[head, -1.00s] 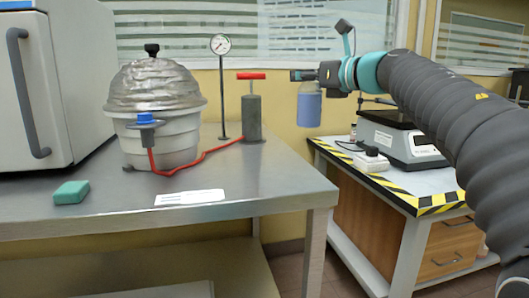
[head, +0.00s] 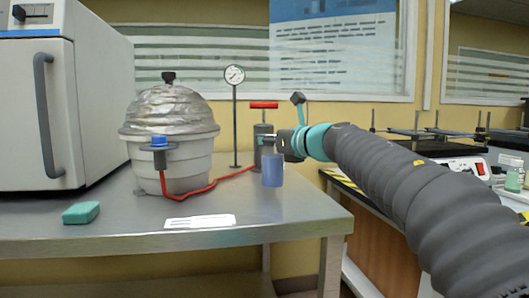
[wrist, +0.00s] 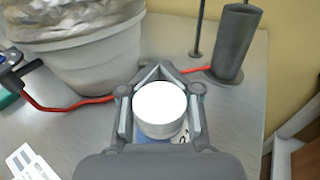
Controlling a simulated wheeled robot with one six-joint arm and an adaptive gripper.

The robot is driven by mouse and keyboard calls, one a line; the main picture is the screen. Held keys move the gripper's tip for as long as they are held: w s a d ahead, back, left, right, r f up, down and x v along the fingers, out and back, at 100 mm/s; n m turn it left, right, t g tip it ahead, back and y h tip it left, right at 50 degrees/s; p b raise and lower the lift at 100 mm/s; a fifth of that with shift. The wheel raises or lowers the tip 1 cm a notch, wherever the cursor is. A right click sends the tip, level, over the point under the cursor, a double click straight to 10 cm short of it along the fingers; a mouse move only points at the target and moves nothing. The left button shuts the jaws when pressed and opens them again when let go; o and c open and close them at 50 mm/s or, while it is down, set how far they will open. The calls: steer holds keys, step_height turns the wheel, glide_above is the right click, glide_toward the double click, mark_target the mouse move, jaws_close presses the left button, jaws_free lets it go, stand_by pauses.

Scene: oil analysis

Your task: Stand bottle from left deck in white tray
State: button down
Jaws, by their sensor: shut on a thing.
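My gripper (head: 268,141) is shut on a blue bottle (head: 272,172), held upright over the right part of the steel table. Only a little of the bottle's blue body shows below the cap there. I cannot tell whether its base touches the table. I cannot make out a white tray in either view.
On the steel table (head: 120,222) stand a foil-domed white vessel (head: 170,140), a gauge on a pole (head: 235,110) and a red-handled pump (head: 262,128), joined by a red hose. A green block (head: 81,212) and a white label (head: 200,221) lie near the front.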

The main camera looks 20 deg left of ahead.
steer(key=shift+f, duration=0.9)
steer(key=c, duration=0.8)
jaws_free()
steer(key=shift+f, duration=0.15)
steer(key=b+v, duration=0.1)
steer(key=v, duration=1.1)
